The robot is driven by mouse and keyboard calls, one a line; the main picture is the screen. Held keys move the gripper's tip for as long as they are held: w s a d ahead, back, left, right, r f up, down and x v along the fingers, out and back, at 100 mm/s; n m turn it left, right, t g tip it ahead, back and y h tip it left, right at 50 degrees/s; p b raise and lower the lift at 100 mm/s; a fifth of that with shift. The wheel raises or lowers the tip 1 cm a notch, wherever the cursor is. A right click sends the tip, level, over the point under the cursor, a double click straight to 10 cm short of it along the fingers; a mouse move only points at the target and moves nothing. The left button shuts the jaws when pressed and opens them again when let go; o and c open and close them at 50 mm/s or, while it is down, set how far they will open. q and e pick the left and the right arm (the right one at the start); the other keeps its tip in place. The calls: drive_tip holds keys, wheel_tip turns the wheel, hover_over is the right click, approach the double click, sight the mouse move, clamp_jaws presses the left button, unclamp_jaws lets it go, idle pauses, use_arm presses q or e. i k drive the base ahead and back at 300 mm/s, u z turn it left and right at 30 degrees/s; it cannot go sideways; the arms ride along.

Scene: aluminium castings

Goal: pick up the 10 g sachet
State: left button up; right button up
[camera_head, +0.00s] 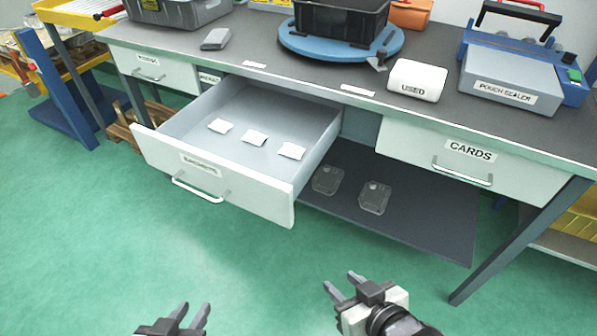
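Three small white sachets lie in a row in the pulled-out drawer (201,158): a left one (221,126), a middle one (254,138) and a right one (291,151). No weight marking can be read on any of them. My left gripper (192,312) is low in the view, in front of the drawer and apart from it, with its fingers spread and nothing between them. My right gripper (340,285) is to its right, also in front of the drawer, open and empty.
The bench (258,55) carries a white box marked USED (416,81), a pouch sealer (513,78) and a black bin on a blue turntable (298,42). A closed CARDS drawer (470,165) is at the right. Two clear containers lie on the lower shelf (420,215). Green floor is free in front.

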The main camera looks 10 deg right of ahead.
sight(289, 149)
drive_tip(key=k, duration=0.1)
drive_tip(key=z, duration=2.05)
drive_tip(key=i, duration=1.15)
drive_tip(key=u, duration=1.95)
